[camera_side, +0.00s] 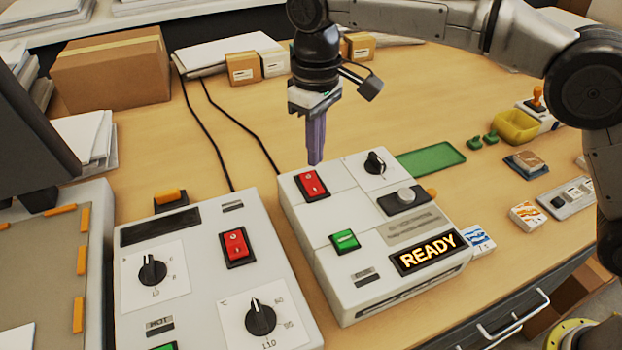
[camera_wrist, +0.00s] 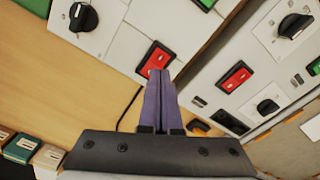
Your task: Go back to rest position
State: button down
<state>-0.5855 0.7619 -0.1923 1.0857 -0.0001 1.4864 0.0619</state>
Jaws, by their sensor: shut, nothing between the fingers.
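My gripper (camera_side: 316,160) is shut and empty, pointing down above the rear left corner of the white machine (camera_side: 328,262) with the lit READY display (camera_side: 427,253). Its fingertips appear just above the red rocker switch (camera_side: 312,184); whether they touch it I cannot tell from the side. In the wrist view the closed purple fingers (camera_wrist: 160,80) reach toward the same red switch (camera_wrist: 155,61), with their tips overlapping its lower edge. The machine also has a green button (camera_side: 345,240), a black knob (camera_side: 375,162) and a grey round knob (camera_side: 404,197).
A second white machine (camera_side: 205,225) with knobs and a red switch stands to the left. A cardboard box (camera_side: 110,70) and small boxes (camera_side: 242,70) stand behind. A green tray (camera_side: 431,159) and yellow bin (camera_side: 516,126) lie right. Black cables cross the table behind the machines.

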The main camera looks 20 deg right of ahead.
jog(key=shift+r, duration=0.55)
